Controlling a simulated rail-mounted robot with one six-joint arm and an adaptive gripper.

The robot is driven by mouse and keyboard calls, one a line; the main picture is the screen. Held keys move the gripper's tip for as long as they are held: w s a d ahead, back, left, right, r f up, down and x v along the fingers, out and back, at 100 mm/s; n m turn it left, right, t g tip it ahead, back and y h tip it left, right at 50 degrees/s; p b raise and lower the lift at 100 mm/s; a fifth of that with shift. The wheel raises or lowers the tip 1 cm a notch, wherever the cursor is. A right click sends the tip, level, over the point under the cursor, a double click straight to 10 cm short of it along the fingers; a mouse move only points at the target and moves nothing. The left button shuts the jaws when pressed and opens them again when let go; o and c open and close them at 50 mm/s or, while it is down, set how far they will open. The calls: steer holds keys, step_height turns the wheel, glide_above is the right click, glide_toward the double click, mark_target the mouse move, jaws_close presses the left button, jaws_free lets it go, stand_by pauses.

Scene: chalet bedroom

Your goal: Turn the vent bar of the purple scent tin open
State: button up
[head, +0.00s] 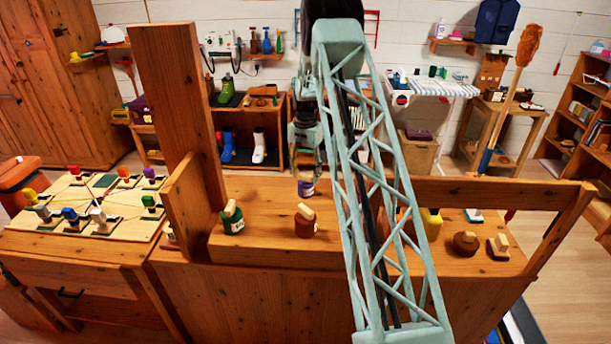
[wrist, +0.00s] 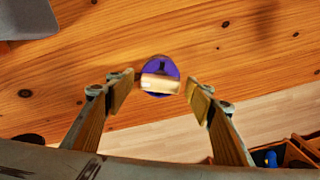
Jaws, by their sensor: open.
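The purple scent tin (head: 307,188) stands on the wooden bench behind the red-brown one, partly hidden by my arm in the head view. In the wrist view the tin (wrist: 149,67) is a purple round shape from above. Its pale wooden vent bar (wrist: 160,84) lies across the top, roughly left to right in the picture, with a dark mark beside it. My gripper (wrist: 161,87) is open, with one wooden-faced finger on each side of the bar. Gaps show between the fingertips and the bar, and I see no contact.
A green tin (head: 233,222) and a red-brown tin (head: 305,227) with similar pale tops stand nearby on the bench. A yellow item (head: 431,224), a brown round item (head: 466,244) and a dark-red item (head: 497,252) are to the right. A tall wooden post (head: 180,100) rises at left.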

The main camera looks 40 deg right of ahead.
mark_target(305, 175)
steer(key=shift+r, duration=0.1)
step_height(305, 175, up, 12)
stand_by(0.8)
stand_by(0.3)
